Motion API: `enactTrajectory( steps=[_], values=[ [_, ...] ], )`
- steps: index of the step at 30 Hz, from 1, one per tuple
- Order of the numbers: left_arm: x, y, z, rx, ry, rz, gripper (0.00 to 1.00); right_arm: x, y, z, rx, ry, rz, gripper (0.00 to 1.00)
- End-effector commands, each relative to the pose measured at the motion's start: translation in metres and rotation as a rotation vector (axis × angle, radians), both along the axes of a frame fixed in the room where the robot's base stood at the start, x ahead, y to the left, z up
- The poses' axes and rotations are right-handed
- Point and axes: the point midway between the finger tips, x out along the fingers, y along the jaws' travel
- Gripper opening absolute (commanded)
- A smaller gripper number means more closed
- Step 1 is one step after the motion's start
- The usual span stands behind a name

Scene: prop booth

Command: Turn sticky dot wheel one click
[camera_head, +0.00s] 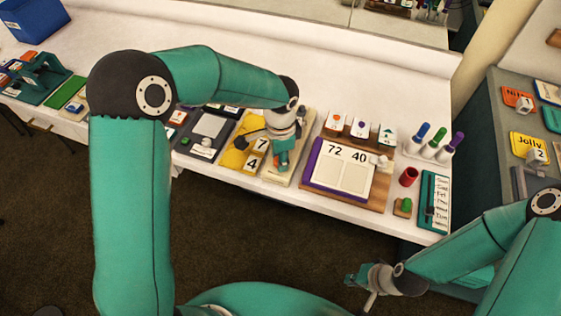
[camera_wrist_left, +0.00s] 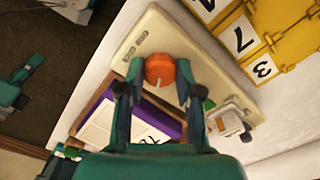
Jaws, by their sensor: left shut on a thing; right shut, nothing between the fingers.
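A cream box (camera_head: 304,128) lies on the white table between the yellow number board and the score board. It also shows in the left wrist view (camera_wrist_left: 127,49). A round orange wheel or knob (camera_wrist_left: 160,69) is on its face. My left gripper (camera_head: 281,159) reaches down over the box, with its fingers shut on opposite sides of the orange piece in the left wrist view (camera_wrist_left: 157,88). The fingers partly hide the piece. Small grey slots and a whitish part (camera_wrist_left: 226,121) are also on the box. My right gripper (camera_head: 364,286) is shut and empty, low beyond the table's front edge.
The yellow board (camera_head: 238,155) with number cards is close on the left. The wooden score board (camera_head: 372,193) showing 72 and 40 is close on the right. Markers (camera_head: 435,150) and a red cup (camera_head: 408,177) stand further right. The back of the table is clear.

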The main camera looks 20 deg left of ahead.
Motion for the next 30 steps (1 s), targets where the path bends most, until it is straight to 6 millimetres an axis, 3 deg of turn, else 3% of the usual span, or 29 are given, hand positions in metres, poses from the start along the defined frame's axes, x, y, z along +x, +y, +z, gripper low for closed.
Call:
enactTrajectory(
  steps=[12,30],
  values=[
    [0.001,0.000,-0.002,0.000,-0.004,0.394,0.00,0.000,0.000,-0.035,0.000,0.000,0.000,0.00],
    [0.001,-0.001,0.000,0.000,-0.004,0.910,0.00,0.000,0.000,-0.061,0.000,0.000,0.000,0.00]
  ],
)
